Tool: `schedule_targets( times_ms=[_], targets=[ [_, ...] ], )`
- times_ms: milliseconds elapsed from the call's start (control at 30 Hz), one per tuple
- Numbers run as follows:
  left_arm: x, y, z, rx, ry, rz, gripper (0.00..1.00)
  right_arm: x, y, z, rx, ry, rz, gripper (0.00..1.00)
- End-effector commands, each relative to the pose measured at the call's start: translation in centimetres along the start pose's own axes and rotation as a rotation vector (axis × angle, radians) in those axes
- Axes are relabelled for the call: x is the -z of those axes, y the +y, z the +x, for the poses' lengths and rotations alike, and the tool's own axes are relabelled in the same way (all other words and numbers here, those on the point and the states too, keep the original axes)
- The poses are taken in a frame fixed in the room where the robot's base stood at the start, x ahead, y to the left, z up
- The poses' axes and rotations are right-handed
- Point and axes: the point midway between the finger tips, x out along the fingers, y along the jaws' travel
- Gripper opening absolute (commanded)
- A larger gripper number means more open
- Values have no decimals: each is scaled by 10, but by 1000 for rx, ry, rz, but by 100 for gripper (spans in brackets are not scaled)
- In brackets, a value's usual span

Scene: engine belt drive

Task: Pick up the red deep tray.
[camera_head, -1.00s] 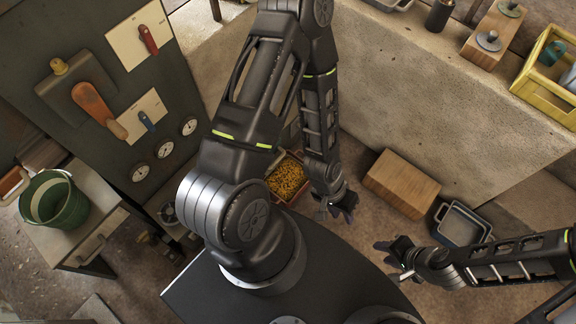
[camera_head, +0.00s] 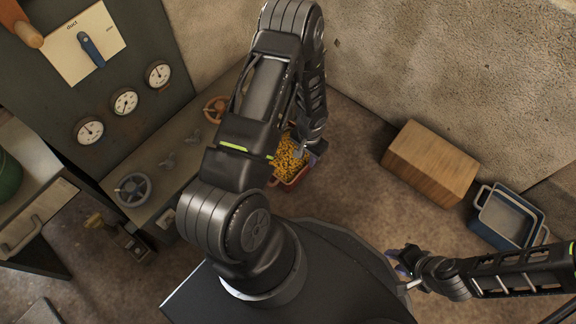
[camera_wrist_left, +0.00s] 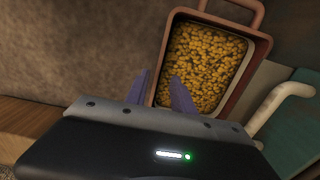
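The red deep tray (camera_head: 297,180) stands on the floor under my left arm, filled with small yellow pieces. The arm hides part of it in the head view. In the left wrist view the tray (camera_wrist_left: 264,48) is just ahead, with a handle loop at its far end. My left gripper (camera_wrist_left: 163,92) has its two purple fingers apart, with the tray's near rim in front of them. I cannot tell whether they touch it. In the head view my left gripper (camera_head: 318,150) is above the tray's right side. My right gripper (camera_head: 398,262) is low at right; its fingers are unclear.
A wooden box (camera_head: 432,162) and a blue-grey tray with handles (camera_head: 505,218) stand on the floor to the right. A panel with gauges (camera_head: 125,102) and a bench with handwheels (camera_head: 133,190) are at left. A concrete wall (camera_head: 440,60) stands behind.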

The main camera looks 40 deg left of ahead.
Motion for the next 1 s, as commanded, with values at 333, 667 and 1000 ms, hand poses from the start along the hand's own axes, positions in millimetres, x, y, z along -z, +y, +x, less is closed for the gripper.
schedule_targets(
  times_ms=[333,667,1000],
  targets=[
    [0,1,6,-1,0,0,30,0,1,3,0,2,0,36],
    [0,1,25,-2,2,-1,30,1,3,11,0,7,0,36],
    [0,1,44,-3,0,0,30,2,7,23,1,9,1,36]
  ],
)
